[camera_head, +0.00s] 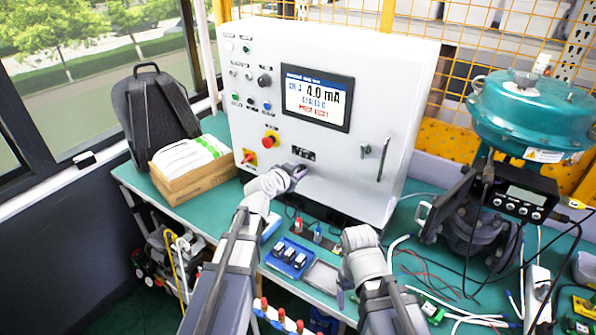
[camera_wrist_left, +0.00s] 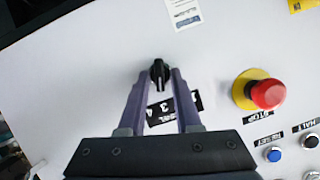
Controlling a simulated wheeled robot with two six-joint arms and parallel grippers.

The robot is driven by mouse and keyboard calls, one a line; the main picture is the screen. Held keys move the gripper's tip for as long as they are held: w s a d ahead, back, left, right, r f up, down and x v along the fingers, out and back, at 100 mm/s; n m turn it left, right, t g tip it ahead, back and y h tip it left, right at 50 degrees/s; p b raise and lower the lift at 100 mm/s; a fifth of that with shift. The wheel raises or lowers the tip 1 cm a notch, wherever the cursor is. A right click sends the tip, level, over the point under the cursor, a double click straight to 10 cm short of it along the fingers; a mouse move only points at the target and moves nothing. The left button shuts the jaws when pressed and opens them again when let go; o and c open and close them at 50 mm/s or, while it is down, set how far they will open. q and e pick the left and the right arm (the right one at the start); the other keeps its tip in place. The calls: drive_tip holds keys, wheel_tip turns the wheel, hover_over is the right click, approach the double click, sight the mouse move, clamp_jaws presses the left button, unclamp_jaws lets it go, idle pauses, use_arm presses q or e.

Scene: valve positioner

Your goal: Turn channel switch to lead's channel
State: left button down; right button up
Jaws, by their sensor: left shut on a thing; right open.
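The white control cabinet (camera_head: 345,175) stands on the green bench with its screen (camera_head: 317,98) lit, reading 4.0 mA with a line of red text below. The channel switch, a small black knob (camera_wrist_left: 160,72), sits on the cabinet face beside a black label with white digits (camera_wrist_left: 174,107). My left gripper (camera_wrist_left: 160,76) is shut on the knob, with one finger on each side. In the head view my left gripper (camera_head: 296,174) reaches the lower cabinet face and hides the knob. My right gripper (camera_head: 345,292) is open and empty over the bench front, away from the cabinet.
A red emergency stop on a yellow ring (camera_wrist_left: 262,91) is close to the right of my left gripper. A teal valve actuator (camera_head: 530,115) with a positioner (camera_head: 520,195) stands at the right. Loose wires, a blue tray (camera_head: 290,258) and a cardboard box (camera_head: 195,172) occupy the bench.

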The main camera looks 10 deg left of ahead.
use_arm(q)
drive_tip(key=c, duration=0.9)
unclamp_jaws()
drive_tip(key=p+v, duration=0.3)
drive_tip(key=v, duration=0.4)
drive_tip(key=shift+s, duration=0.4)
use_arm(e)
wheel_tip(320, 180, up, 3)
drive_tip(key=shift+f, duration=0.1)
use_arm(q)
drive_tip(key=shift+a, duration=0.1)
